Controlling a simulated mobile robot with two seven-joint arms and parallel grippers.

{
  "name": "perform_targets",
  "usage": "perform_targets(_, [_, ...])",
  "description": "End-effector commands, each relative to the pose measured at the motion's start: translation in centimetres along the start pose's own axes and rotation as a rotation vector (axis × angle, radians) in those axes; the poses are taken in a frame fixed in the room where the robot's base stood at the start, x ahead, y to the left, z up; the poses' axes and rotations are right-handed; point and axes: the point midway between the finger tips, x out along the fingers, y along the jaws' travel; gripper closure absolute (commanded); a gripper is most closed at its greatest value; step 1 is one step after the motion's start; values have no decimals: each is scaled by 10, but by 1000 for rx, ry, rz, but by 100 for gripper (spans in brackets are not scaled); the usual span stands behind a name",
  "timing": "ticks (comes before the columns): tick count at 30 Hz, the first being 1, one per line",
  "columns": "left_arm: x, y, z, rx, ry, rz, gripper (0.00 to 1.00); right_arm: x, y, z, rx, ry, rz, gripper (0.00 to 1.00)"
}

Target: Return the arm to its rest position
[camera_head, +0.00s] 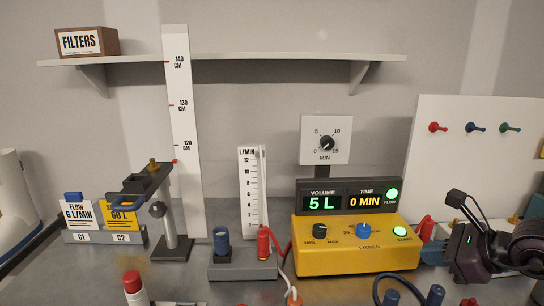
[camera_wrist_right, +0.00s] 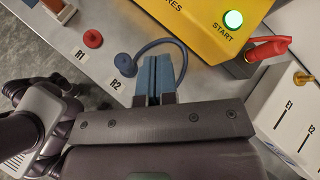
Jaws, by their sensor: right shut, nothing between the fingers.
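My right gripper (camera_head: 432,252) is at the right of the bench in the head view, beside the right end of the yellow pump (camera_head: 350,258). In the right wrist view its blue fingers (camera_wrist_right: 160,78) are together with nothing between them. They are above the bench near the label R2 and a dark blue knob with a curved hose (camera_wrist_right: 128,62). My right arm (camera_head: 485,245) comes in from the right, dark and bent. My left gripper is in neither view.
The pump display (camera_head: 348,200) reads 5 L and 0 MIN, and the START button (camera_head: 400,231) glows green. A red clip-like part (camera_head: 425,227) lies close to my right gripper. A flow meter (camera_head: 252,190), a stand (camera_head: 160,205) and a tall ruler (camera_head: 180,130) are further left.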

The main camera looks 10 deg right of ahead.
Motion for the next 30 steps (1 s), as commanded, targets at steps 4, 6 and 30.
perform_targets(4, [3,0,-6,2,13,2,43,7,36,12,206,-219,115,100])
perform_targets(6, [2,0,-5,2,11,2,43,7,49,20,333,-339,163,100])
perform_targets(30, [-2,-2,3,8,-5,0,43,-22,59,-106,2326,-1271,-202,100])
